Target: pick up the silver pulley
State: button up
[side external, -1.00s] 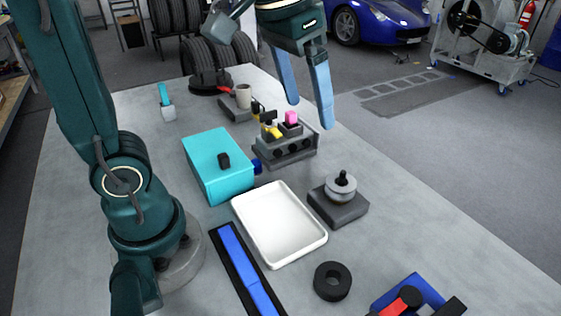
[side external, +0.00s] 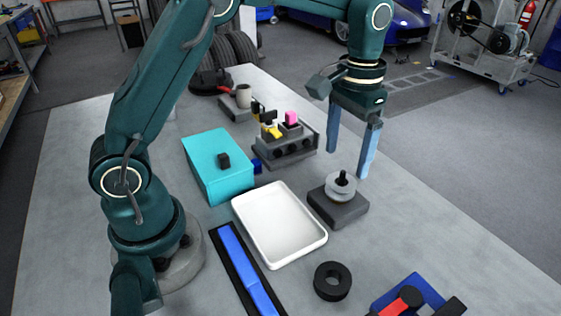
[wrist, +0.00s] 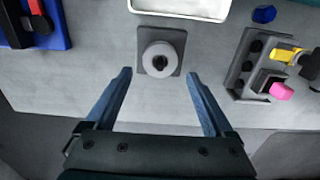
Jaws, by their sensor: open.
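The silver pulley (side external: 341,188) sits on a square dark grey base block (side external: 338,209), with a black knob standing up at its centre. In the wrist view the pulley (wrist: 160,60) lies ahead of my fingers, near the line midway between them. My gripper (side external: 347,164) is open and empty, pointing down above and just behind the pulley in the side view. Its two blue fingers are apart from the pulley and its block. In the wrist view my gripper (wrist: 160,75) shows both fingertips spread wider than the block.
A white tray (side external: 262,252) lies left of the block. A grey holder (side external: 290,150) with coloured parts stands behind it. A cyan box (side external: 216,160), a black ring (side external: 332,282) and a blue tray (side external: 412,290) are nearby. The table right of the block is clear.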

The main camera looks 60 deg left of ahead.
aim_at(341, 186)
jog(key=shift+f, duration=3.2)
jog(key=c, duration=1)
jog(key=shift+r, duration=4.05)
jog(key=shift+c, duration=0.2)
